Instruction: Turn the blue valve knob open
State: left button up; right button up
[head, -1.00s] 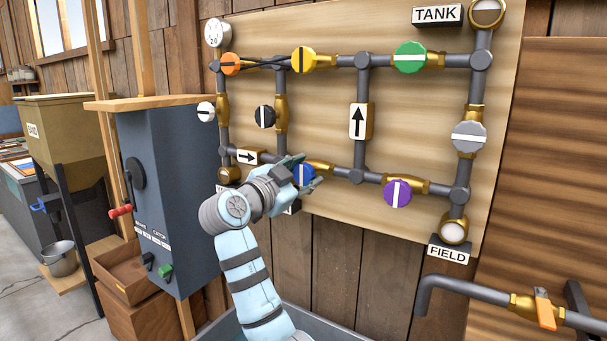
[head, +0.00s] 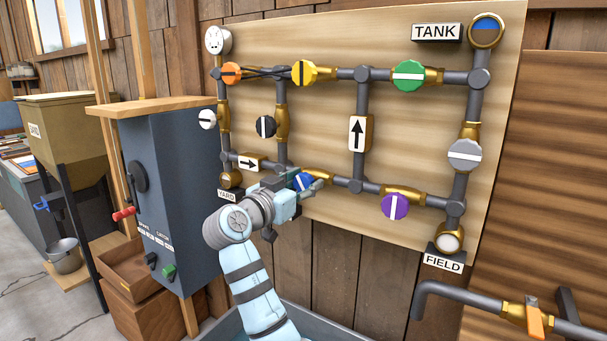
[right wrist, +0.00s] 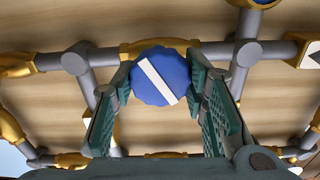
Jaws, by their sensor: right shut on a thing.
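The blue valve knob (head: 303,181) sits on the lower pipe of the wall board, left of centre, partly hidden in the head view. In the right wrist view the blue knob (right wrist: 152,74) is a faceted disc with a white stripe running diagonally, upper left to lower right. My right gripper (head: 305,184) is at the knob, with one green finger on each side of it, and is shut on it. The fingers of my right gripper (right wrist: 161,88) also show in the wrist view. My left gripper is in neither view.
Nearby are the black knob (head: 265,126), yellow knob (head: 303,72), green knob (head: 408,76), purple knob (head: 395,206) and grey knob (head: 464,155). The TANK glass (head: 487,30) shows blue; the FIELD glass (head: 449,240) is pale. A grey cabinet (head: 180,190) stands left of my arm.

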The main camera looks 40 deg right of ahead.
jog(key=shift+r+n+p, duration=0.2)
jog(key=shift+n+p, duration=0.55)
jog(key=shift+n, duration=0.15)
jog(key=n+p, duration=0.8)
jog(key=n, duration=0.1)
jog(key=shift+w+f+p, duration=0.1)
jog(key=shift+p, duration=0.25)
jog(key=shift+f+n+p, duration=0.15)
jog(key=shift+n+p, duration=0.3)
jog(key=shift+n, duration=0.15)
jog(key=o, duration=1.2)
